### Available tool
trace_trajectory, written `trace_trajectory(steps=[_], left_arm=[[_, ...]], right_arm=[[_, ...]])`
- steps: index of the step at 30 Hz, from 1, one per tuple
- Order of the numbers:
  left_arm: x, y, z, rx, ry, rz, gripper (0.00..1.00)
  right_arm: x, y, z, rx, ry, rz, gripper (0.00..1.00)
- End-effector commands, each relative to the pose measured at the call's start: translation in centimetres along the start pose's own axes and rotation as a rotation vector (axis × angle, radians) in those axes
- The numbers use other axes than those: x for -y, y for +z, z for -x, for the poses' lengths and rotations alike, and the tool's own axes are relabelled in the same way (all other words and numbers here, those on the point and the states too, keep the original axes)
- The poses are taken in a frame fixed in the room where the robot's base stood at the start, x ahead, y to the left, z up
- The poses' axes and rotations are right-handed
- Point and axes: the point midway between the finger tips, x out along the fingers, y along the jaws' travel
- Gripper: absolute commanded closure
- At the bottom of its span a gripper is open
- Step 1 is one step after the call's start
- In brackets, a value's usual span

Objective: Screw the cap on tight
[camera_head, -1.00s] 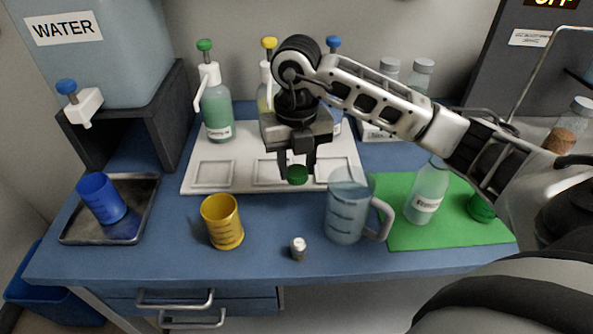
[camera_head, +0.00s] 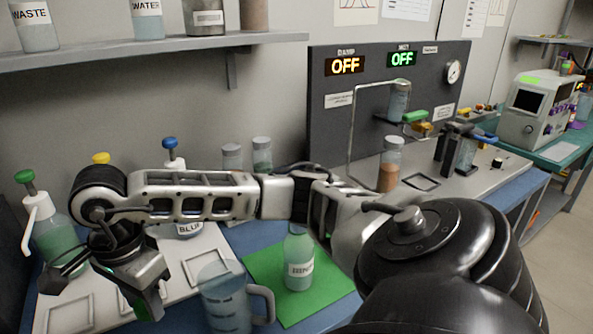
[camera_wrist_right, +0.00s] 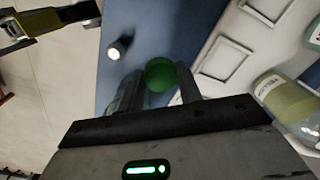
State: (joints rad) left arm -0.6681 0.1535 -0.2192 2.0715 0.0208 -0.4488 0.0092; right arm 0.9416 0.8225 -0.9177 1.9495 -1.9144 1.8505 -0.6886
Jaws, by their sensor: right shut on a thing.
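My right gripper (camera_head: 135,300) is at the lower left of the head view, left of the clear jug. In the right wrist view it is shut on a round green cap (camera_wrist_right: 160,74), held between its fingertips above the blue bench. A pale green labelled bottle (camera_head: 298,262) stands upright on the green mat (camera_head: 262,268), apart from the gripper. My right arm passes in front of the bottle's top, so its mouth is hidden.
A clear jug (camera_head: 222,298) with a handle stands between the gripper and the bottle. A jar with brown contents (camera_head: 389,165) stands by the dark panel (camera_head: 330,125). A small white-topped vial (camera_wrist_right: 119,47) is on the bench.

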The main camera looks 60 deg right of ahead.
Motion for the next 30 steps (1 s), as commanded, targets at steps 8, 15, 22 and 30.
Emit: trace_trajectory(steps=[8, 15, 22, 30], left_arm=[[0.0, 0.0, 0.0, 0.0, 0.0, 0.0, 0.24], [0.0, -0.1, -0.1, -0.002, 0.0, 0.0, 0.24], [-0.1, -0.1, -0.1, -0.003, -0.001, 0.005, 0.24], [-0.1, -0.2, -0.1, -0.004, -0.001, 0.007, 0.52]], right_arm=[[-1.0, 1.8, 0.2, 0.0, 0.004, 0.926, 0.86], [-1.6, 2.6, 0.2, 0.003, 0.011, 1.411, 0.86], [-1.7, 2.8, 0.1, 0.006, 0.013, 1.521, 0.86], [-1.7, 2.8, 0.1, 0.005, 0.012, 1.518, 0.86]])
